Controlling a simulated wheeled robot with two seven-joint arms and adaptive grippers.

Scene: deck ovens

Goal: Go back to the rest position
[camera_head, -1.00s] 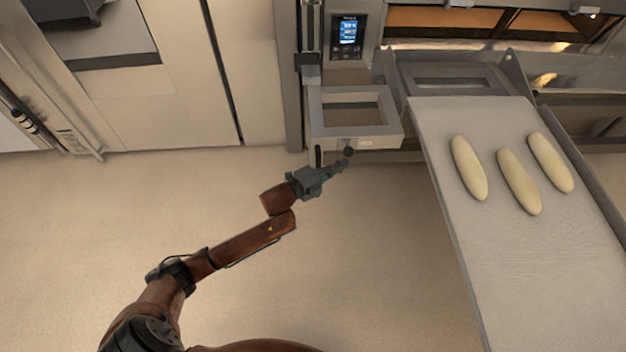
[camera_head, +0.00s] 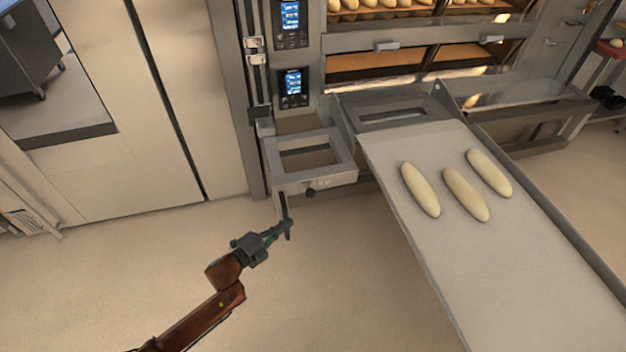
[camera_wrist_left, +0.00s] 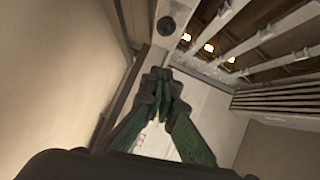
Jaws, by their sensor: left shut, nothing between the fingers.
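My left gripper (camera_head: 284,229) is shut and empty. In the head view it shows just below the grey frame-like bracket (camera_head: 312,178) with a dark round knob (camera_head: 310,192) on its front. I cannot tell whether it touches the bracket's lower part. In the left wrist view the left gripper (camera_wrist_left: 160,85) has its green fingers together, and the knob (camera_wrist_left: 166,26) shows beyond the fingertips. My right gripper is not in view.
A sloping loader board (camera_head: 480,260) with three pale dough loaves (camera_head: 465,194) stands at the right, in front of the deck oven (camera_head: 400,40). Lit control panels (camera_head: 292,85) are on the oven's left. A pale cabinet wall (camera_head: 100,150) is at left. The floor (camera_head: 330,290) below is clear.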

